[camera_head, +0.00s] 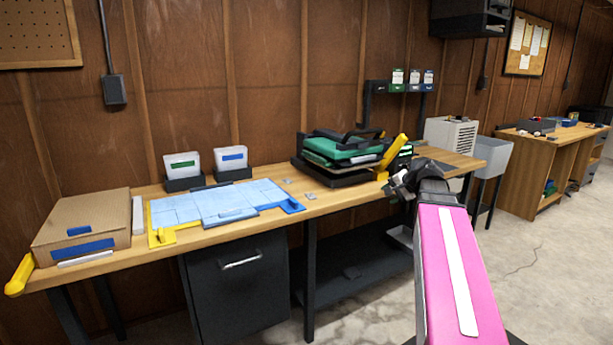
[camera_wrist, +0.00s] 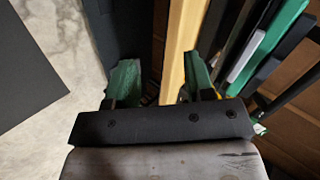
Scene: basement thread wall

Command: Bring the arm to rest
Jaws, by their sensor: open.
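My arm, pink with a white stripe, reaches forward from the lower right of the head view to the bench's right part. My gripper (camera_head: 400,184) is at the bench's front edge, just right of the green-and-black press. Its fingertips are hard to make out there. In the wrist view the two green fingers of my gripper (camera_wrist: 160,80) stand apart, with nothing held between them. The pale wooden edge of the workbench (camera_wrist: 184,35) shows beyond the gap. I cannot tell from these frames whether the fingers touch the bench.
The press (camera_head: 345,150) with a yellow handle (camera_head: 396,148) stands close to my gripper. The workbench (camera_head: 335,193) also carries a blue gridded board (camera_head: 215,202) and a cardboard box (camera_head: 85,218). A grey bin (camera_head: 490,155) stands beyond. Concrete floor (camera_head: 535,250) is open at right.

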